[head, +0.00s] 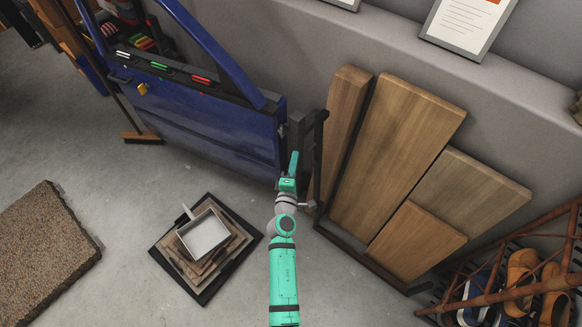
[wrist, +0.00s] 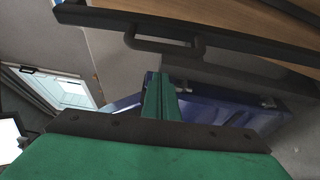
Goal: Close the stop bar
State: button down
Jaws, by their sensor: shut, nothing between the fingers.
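The blue car door (head: 215,110) stands upright at the upper left of the head view, beside a dark post (head: 298,135). A dark bar (head: 318,150), which looks like the stop bar, runs just right of the post. In the wrist view the dark bar (wrist: 240,28) crosses the top, with a loop handle (wrist: 165,46) on it. My green gripper (head: 292,168) is near the door's right edge, left of the bar. In the wrist view its fingers (wrist: 160,95) are shut and empty, below the handle. I cannot tell whether they touch it.
Wooden boards (head: 395,150) lean on the wall in a dark rack to the right. A dustpan (head: 203,233) lies on stacked boards on the floor. A rusty shoe rack (head: 520,290) stands at the lower right.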

jog(key=shift+s+d+r, duration=0.1)
jog(key=shift+s+d, duration=0.35)
jog(key=shift+d, duration=0.25)
jog(key=shift+s+d+r, duration=0.1)
jog(key=shift+s+d, duration=0.3)
jog(key=shift+d, duration=0.3)
jog(key=shift+s+f, duration=0.1)
